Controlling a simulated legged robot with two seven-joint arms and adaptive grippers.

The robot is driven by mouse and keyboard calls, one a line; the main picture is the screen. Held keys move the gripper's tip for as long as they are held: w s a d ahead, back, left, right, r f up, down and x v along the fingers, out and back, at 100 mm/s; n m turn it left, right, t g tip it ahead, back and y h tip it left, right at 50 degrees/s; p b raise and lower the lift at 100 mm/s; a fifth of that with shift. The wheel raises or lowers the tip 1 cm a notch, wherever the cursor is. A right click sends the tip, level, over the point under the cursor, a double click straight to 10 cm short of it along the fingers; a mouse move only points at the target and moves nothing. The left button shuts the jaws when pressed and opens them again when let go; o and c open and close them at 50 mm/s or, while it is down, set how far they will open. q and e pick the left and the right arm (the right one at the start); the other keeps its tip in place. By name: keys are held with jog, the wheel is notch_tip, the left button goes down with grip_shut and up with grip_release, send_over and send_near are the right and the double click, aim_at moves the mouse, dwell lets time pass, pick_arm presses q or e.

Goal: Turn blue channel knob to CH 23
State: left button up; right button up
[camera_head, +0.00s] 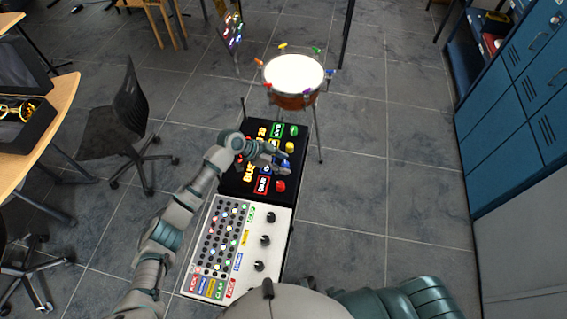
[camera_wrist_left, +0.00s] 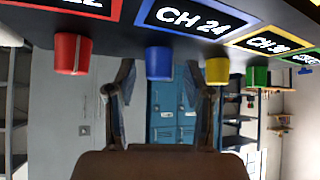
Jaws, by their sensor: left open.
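The blue knob (camera_wrist_left: 158,62) is on the dark panel face in the left wrist view, and the blue-framed label by it reads CH 24. My left gripper (camera_wrist_left: 162,85) is open, one finger on each side of the blue knob as seen there. I cannot tell if either finger touches it. In the head view my left gripper (camera_head: 279,158) is over the black panel (camera_head: 238,180), at the row of coloured knobs, and partly covers the blue part. My right gripper is not in view.
A red knob (camera_wrist_left: 73,53) is left of the blue one; yellow (camera_wrist_left: 217,70) and green (camera_wrist_left: 257,76) knobs are to its right, close by. A white sequencer (camera_head: 255,246) with several black knobs is nearer me. A drum (camera_head: 294,75) stands beyond the panel. Floor to the right is clear.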

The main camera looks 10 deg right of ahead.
pick_arm(q)
jog(key=v, duration=1.1)
jog(key=shift+a, duration=0.2)
jog(key=shift+w+f, duration=0.1)
jog(key=shift+w, duration=0.05)
